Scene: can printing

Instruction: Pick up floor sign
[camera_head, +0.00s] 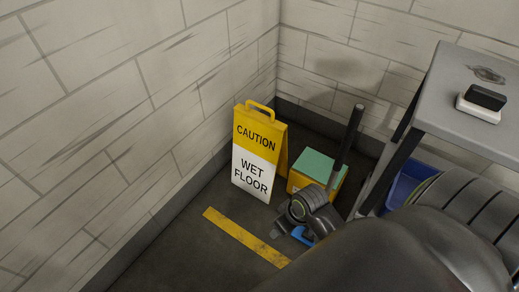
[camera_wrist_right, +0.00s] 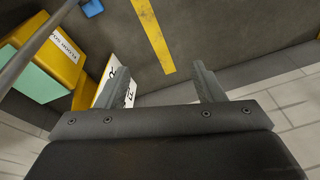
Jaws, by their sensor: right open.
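The yellow and white "CAUTION WET FLOOR" sign (camera_head: 257,157) stands upright on the dark floor by the left wall in the head view, its handle loop on top. In the right wrist view, part of its white lettered panel (camera_wrist_right: 130,92) shows by the left finger. My right gripper (camera_wrist_right: 155,80) is open, with its fingers apart. Whether the sign's edge lies between the fingers is hard to tell. My left gripper is not in view.
A yellow box with a green top (camera_head: 317,166) stands right of the sign, near a dark upright pole (camera_head: 350,135). A small blue object (camera_head: 303,236) lies on the floor near a yellow floor stripe (camera_head: 244,236). A grey table (camera_head: 465,100) stands at the right.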

